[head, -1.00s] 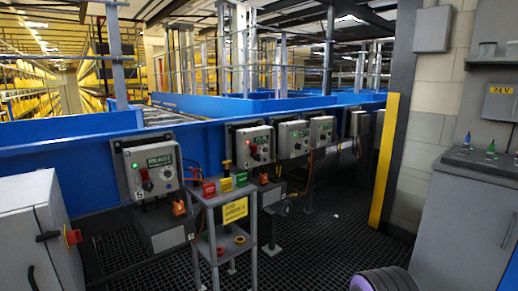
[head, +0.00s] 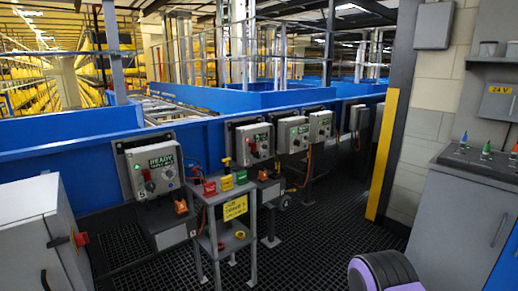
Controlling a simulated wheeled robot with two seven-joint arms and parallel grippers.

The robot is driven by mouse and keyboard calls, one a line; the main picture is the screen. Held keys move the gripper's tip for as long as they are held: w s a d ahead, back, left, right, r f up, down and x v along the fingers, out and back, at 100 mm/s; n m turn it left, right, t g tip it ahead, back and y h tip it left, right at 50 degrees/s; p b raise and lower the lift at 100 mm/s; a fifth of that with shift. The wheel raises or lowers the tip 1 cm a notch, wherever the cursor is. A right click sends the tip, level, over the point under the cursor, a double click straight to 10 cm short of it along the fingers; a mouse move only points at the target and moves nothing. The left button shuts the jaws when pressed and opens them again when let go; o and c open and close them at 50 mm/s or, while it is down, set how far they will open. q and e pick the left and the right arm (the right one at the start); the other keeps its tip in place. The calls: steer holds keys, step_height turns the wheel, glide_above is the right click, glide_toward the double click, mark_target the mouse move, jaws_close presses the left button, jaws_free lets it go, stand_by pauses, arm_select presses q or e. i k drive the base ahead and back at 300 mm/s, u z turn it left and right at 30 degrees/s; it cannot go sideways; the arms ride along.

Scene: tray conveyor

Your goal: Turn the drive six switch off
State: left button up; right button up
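A row of grey drive control boxes runs along the blue conveyor side. The nearest control box (head: 152,168) has a green "READY" display, a red light and a dark knob, with an orange switch or padlock-like part (head: 181,207) below it. Farther control boxes stand to its right: one (head: 254,143) with a red and a green light, then another (head: 292,135), then another (head: 320,126). Their drive numbers are too small to read surely, so I cannot tell which is drive six. Neither gripper is in view.
A small grey stand (head: 222,222) with coloured blocks and a yellow sign is in front of the boxes. A white cabinet (head: 38,240) is at left, a grey cabinet (head: 462,205) at right. A yellow-edged post (head: 383,155) stands before the wall.

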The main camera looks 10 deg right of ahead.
mark_target(257, 154)
steer(key=z, duration=0.55)
steer(key=k, duration=0.65)
steer(key=z, duration=1)
steer(key=i, duration=2.85)
steer(key=u, duration=1.1)
steer(key=i, duration=0.85)
steer(key=u, duration=0.85)
